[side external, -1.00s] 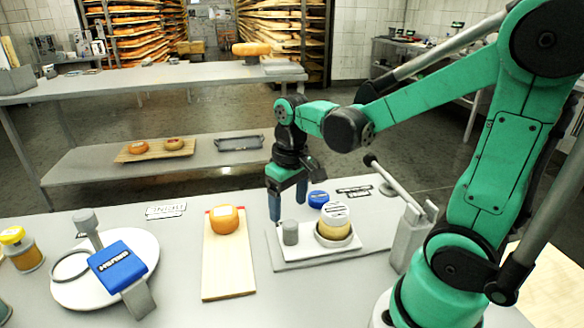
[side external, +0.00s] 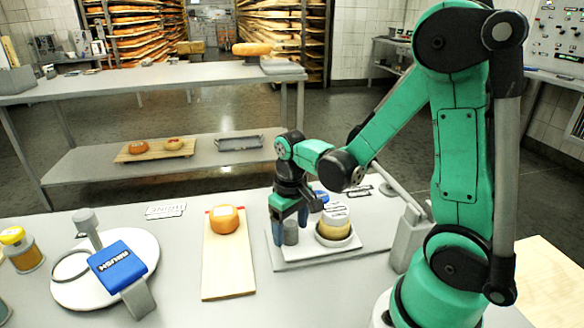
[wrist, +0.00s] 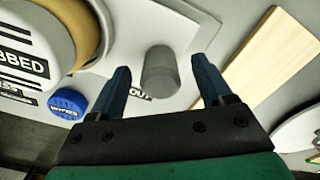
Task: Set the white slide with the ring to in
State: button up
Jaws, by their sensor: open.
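The white slide (side external: 299,254) lies on a grey base plate on the table. A short grey knob (side external: 290,232) stands at its left end, and a ring at its right end surrounds the foot of a cream, white-topped cheese piece (side external: 334,223). My gripper (side external: 290,233) is open and low, with a blue finger on either side of the knob. In the wrist view, the knob (wrist: 160,72) stands between the fingertips with a visible gap to each. Part of a label reading "OUT" (wrist: 141,97) shows beside the knob.
A blue disc (wrist: 67,102) lies behind the slide. A wooden board (side external: 228,265) with an orange cheese (side external: 224,219) lies to the left. A grey lever stand (side external: 408,238) is at the right. A white round plate with a blue block is further left.

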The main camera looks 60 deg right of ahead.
grip_shut()
dwell(1.3)
